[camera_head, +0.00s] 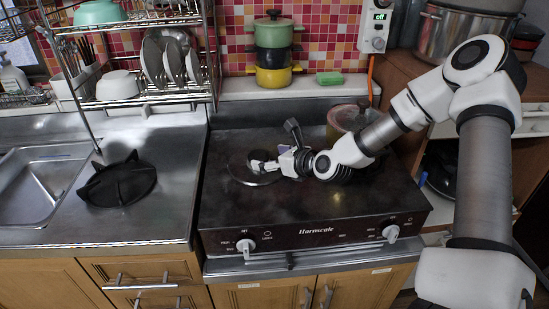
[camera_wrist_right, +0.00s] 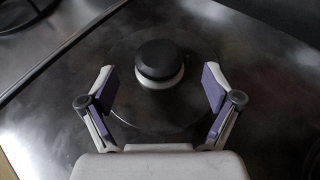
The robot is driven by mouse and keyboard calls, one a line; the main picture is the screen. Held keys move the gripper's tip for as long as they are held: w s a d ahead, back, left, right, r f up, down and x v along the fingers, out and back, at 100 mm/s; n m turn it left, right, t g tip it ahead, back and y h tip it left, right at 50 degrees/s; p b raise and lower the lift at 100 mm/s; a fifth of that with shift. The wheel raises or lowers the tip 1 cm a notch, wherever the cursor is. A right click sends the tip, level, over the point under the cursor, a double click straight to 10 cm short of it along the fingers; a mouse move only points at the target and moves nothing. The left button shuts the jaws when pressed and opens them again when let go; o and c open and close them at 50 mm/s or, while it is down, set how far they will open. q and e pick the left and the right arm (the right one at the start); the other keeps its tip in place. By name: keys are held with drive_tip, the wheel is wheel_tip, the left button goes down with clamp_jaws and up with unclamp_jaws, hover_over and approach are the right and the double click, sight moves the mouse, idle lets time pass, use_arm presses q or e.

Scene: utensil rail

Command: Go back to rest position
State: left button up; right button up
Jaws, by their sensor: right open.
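My right gripper (camera_head: 272,163) is over the left half of the dark cooktop (camera_head: 330,207), its arm coming in from the right. In the right wrist view my right gripper (camera_wrist_right: 159,92) is open, with its two purple-padded fingers apart. A round lid (camera_head: 240,172) with a black knob lies below the gripper. In the right wrist view the lid's knob (camera_wrist_right: 158,62) sits between and just beyond the fingertips, and no contact shows. The gripper partly covers the lid in the head view. My left gripper is not in view.
A pot with a glass lid (camera_head: 350,117) stands at the cooktop's back right, near my right forearm. Stacked green, black and yellow pots (camera_head: 273,50) stand on the ledge behind. A wire dish rack (camera_head: 150,100) is at left. The cooktop's front is clear.

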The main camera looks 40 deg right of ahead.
drive_tip(key=v, duration=0.3)
drive_tip(key=shift+d, duration=0.1)
drive_tip(key=shift+s+r, duration=0.15)
drive_tip(key=shift+s, duration=0.2)
